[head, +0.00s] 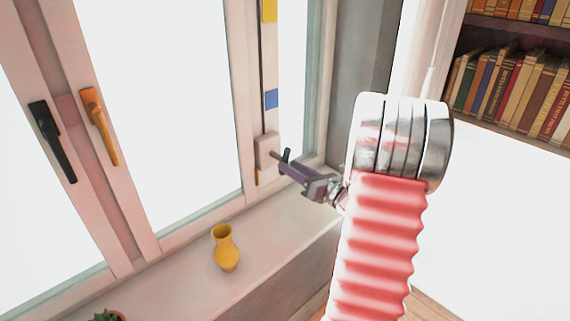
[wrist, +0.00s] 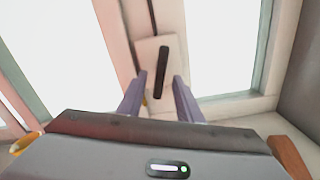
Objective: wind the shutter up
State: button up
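A pale winder box (head: 267,150) is fixed to the window frame. In the wrist view the winder box (wrist: 152,52) carries a black crank handle (wrist: 162,66), tilted slightly from vertical. A small dark piece that looks like this handle (head: 287,155) shows by my fingertips in the head view. My gripper (head: 282,162) is in front of the box. In the wrist view its two purple-grey fingers (wrist: 159,88) are apart, pointing at the box, with the handle between and beyond them. I cannot tell whether they touch it. The shutter itself is not clearly visible.
A dark strip with yellow (head: 269,10) and blue (head: 271,99) markers runs above the box. A yellow vase (head: 225,248) and a plant (head: 106,315) stand on the sill (head: 185,284). Black (head: 52,140) and orange (head: 99,125) window handles are left. A bookshelf (head: 520,85) is right.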

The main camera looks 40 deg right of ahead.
aim_at(278, 157)
jog(key=shift+w, duration=1.8)
jog(key=shift+c, duration=0.5)
grip_shut()
